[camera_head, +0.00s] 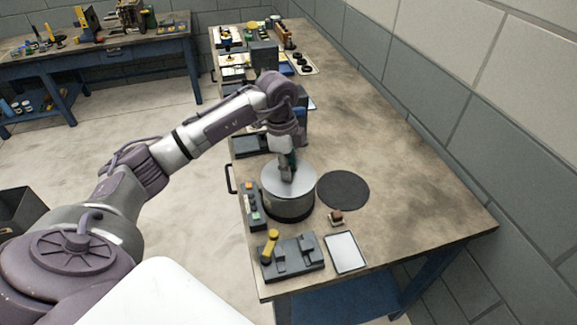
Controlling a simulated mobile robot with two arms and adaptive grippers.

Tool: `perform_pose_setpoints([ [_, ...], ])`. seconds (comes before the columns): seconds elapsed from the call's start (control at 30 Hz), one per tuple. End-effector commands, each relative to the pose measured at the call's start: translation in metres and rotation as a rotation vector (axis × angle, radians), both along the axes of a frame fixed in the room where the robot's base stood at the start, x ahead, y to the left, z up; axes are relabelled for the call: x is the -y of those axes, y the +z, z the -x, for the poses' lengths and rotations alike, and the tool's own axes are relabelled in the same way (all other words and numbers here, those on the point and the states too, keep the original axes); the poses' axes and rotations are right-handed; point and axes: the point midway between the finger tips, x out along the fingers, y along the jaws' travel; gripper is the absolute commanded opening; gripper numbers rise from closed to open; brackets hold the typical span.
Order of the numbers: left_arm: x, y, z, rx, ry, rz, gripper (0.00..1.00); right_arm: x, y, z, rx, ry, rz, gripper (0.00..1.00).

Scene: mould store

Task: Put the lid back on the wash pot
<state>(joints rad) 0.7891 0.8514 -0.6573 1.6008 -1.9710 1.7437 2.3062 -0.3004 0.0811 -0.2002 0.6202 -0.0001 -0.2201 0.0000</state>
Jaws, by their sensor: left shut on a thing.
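The wash pot (289,209) is a round metal pot with a dark base, standing on the workbench. The flat silver lid (272,176) lies over the pot's top and looks level. From this angle I cannot tell whether it is fully seated. My left gripper (287,178) points straight down at the middle of the lid and is shut on its knob, which the fingers mostly hide. My right gripper is not in view.
A dark round mat (343,190) lies right of the pot. A button box (251,207) stands close on its left. In front are a grey fixture with a yellow handle (292,257), a small brown block (335,217) and a white-faced plate (345,252). The bench's right side is clear.

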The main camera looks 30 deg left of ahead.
Motion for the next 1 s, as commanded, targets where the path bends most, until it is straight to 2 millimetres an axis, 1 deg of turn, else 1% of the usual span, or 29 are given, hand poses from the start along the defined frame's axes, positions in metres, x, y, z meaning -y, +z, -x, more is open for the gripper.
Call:
perform_pose_setpoints([
  [0.47, -0.0001, -0.0002, -0.0002, 0.0, 0.0, 0.0, 0.0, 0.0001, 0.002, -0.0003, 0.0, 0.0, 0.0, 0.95],
  [0.5, -0.0001, -0.0002, -0.0001, 0.0, 0.0, 0.0, 0.3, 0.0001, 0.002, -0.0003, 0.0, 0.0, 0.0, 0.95],
  [0.63, -0.0001, -0.0002, -0.0001, 0.0, 0.0, 0.0, 0.52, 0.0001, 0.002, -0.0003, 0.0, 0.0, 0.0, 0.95],
  [0.67, -0.0001, -0.0002, -0.0001, 0.0, 0.0, 0.0, 0.56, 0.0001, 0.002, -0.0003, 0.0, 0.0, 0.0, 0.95],
  [0.87, -0.0001, -0.0003, -0.0001, 0.0, 0.0, 0.0, 0.56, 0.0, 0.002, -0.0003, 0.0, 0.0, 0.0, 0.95],
  [0.93, -0.0001, -0.0006, 0.0, 0.0, 0.0, 0.0, 0.65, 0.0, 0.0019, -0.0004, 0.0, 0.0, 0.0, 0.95],
  [1.0, -0.0001, -0.0006, 0.0, 0.0, 0.0, 0.0, 0.76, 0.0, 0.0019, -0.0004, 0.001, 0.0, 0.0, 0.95],
])
